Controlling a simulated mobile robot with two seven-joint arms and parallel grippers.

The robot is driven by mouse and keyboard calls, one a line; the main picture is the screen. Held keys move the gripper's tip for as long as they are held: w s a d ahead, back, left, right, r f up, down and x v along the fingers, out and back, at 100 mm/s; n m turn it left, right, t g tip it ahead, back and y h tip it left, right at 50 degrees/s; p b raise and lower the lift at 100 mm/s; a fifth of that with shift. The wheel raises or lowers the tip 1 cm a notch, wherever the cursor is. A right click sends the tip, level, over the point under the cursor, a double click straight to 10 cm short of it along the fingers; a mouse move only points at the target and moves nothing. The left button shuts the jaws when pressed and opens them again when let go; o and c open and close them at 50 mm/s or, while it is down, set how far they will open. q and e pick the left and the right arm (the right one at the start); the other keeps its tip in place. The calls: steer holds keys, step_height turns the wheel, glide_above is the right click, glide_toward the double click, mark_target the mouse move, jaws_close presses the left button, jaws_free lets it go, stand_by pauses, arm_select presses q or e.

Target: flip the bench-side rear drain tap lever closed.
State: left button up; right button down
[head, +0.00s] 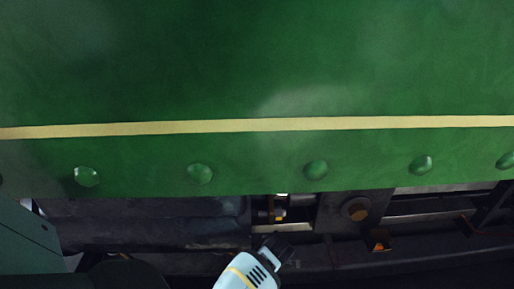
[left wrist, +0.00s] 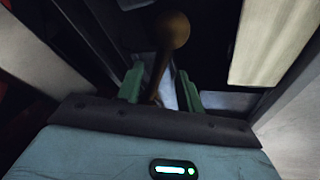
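In the left wrist view, a dull brass lever with a round knob (left wrist: 172,30) has its stem running down between the two green fingers of my left gripper (left wrist: 160,89). The fingers stand apart, with a gap showing on each side of the stem. Whether the lever touches either finger deeper down cannot be told. In the head view, my left gripper (head: 278,250) reaches up from the bottom middle towards the dark underframe. A small brass fitting (head: 280,213) shows in a gap just above it; I cannot tell whether it is the same tap. My right gripper is not in view.
A large green side panel (head: 250,70) with a cream stripe and several rivets fills the upper head view. Below it runs the dark frame (head: 150,218), with a brown bolt (head: 356,208) and an orange-brown bracket (head: 379,241) right of my gripper. Space around the gripper is narrow.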

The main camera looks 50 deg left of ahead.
arm_select(q)
steer(key=shift+a+f, duration=0.2)
steer(key=shift+f, duration=0.4)
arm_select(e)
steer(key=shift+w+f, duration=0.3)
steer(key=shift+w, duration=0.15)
arm_select(q)
steer(key=shift+c, duration=0.5)
steer(key=shift+c, duration=1.3)
jaws_close()
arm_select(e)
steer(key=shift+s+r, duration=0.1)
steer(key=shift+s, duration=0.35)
